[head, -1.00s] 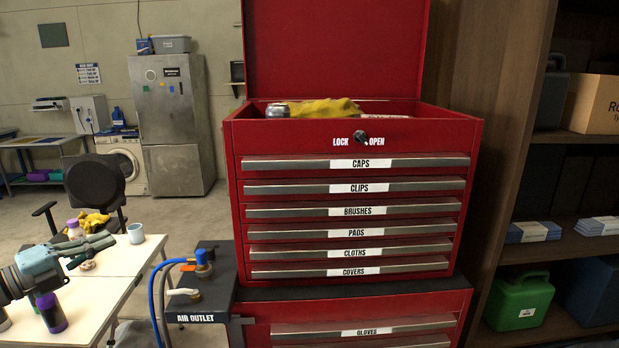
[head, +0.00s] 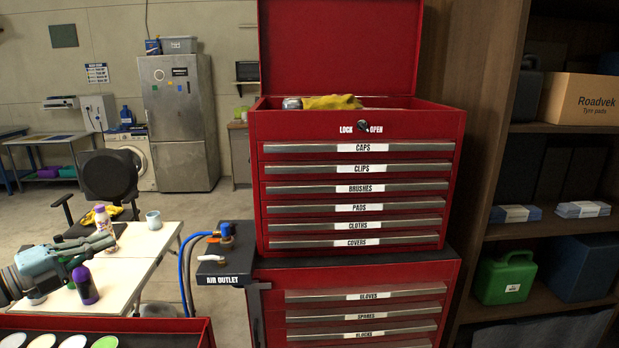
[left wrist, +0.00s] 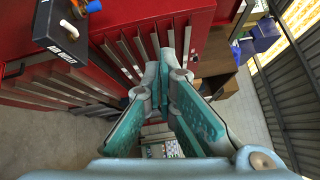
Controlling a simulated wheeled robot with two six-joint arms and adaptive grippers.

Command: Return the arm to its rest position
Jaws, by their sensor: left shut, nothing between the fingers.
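My left arm comes in from the left in the head view. Its grey-teal gripper (head: 106,240) points right, in front of the white table in the picture. In the left wrist view the teal-padded fingers (left wrist: 165,58) meet at their tips, with nothing between them. Beyond them in that view are the red cabinet's drawer fronts (left wrist: 120,42). My right gripper is in neither view.
The red tool cabinet (head: 352,250) stands centre, lid up, drawers shut. The air outlet block (head: 228,266) with blue hoses juts from its left. The white table (head: 150,240) holds bottles and a cup. A red-edged tray with round pads (head: 104,342) is bottom left. Shelves (head: 560,228) stand right.

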